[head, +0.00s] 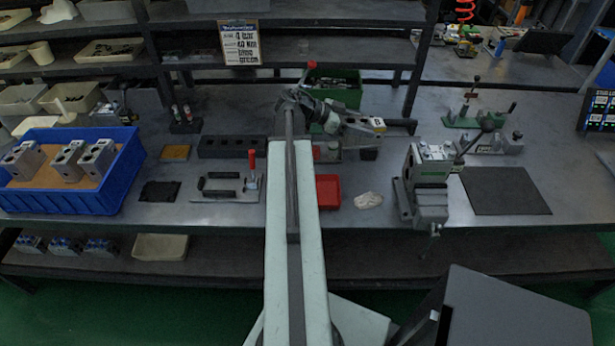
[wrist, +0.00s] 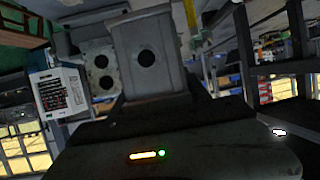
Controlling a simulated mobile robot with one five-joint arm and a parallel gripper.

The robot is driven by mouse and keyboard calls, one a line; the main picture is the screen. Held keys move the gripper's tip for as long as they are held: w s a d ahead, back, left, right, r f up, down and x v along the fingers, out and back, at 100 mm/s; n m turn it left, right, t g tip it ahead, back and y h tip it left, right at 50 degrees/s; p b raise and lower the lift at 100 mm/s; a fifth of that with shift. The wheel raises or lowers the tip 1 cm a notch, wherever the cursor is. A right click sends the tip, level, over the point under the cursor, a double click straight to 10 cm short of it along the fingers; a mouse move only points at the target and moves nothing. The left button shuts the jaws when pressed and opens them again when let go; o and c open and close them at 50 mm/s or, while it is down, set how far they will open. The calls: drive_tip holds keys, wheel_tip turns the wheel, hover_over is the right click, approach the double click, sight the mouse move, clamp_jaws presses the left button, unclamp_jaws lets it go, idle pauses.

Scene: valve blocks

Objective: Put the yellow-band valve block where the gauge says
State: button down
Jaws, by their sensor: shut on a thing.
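My gripper (head: 342,117) is at the end of the arm, turned to the right above the back of the bench. It is shut on a grey valve block (head: 362,129) with a small yellow mark at its right end. In the wrist view the grey block (wrist: 151,82) shows round bores, beyond my dark gripper body. The fingertips are hard to make out. I cannot make out a gauge dial.
A blue crate (head: 128,180) with several grey blocks stands at the left. A vise (head: 428,185) and a dark mat (head: 506,190) are at the right. A red tray (head: 328,191), a rag (head: 368,200) and a clamp fixture (head: 226,187) lie in front. A green bin (head: 347,78) stands behind.

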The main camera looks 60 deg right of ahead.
drive_tip(key=f+b, duration=0.1)
drive_tip(key=s+f+m+y+b, duration=0.1)
drive_tip(key=f, duration=0.1)
drive_tip(key=shift+f+g, duration=0.15)
drive_tip(key=shift+g, duration=0.25)
drive_tip(key=shift+s+a+f, duration=0.1)
drive_tip(key=shift+s, duration=0.1)
drive_tip(key=b, duration=1.1)
hover_over(358, 174)
wheel_tip(358, 174, down, 10)
drive_tip(key=shift+f, duration=0.15)
drive_tip(key=shift+r+p, duration=0.2)
drive_tip(key=shift+p, duration=0.2)
drive_tip(key=shift+f, duration=0.2)
drive_tip(key=c, duration=0.5)
unclamp_jaws()
drive_tip(key=shift+r, duration=0.15)
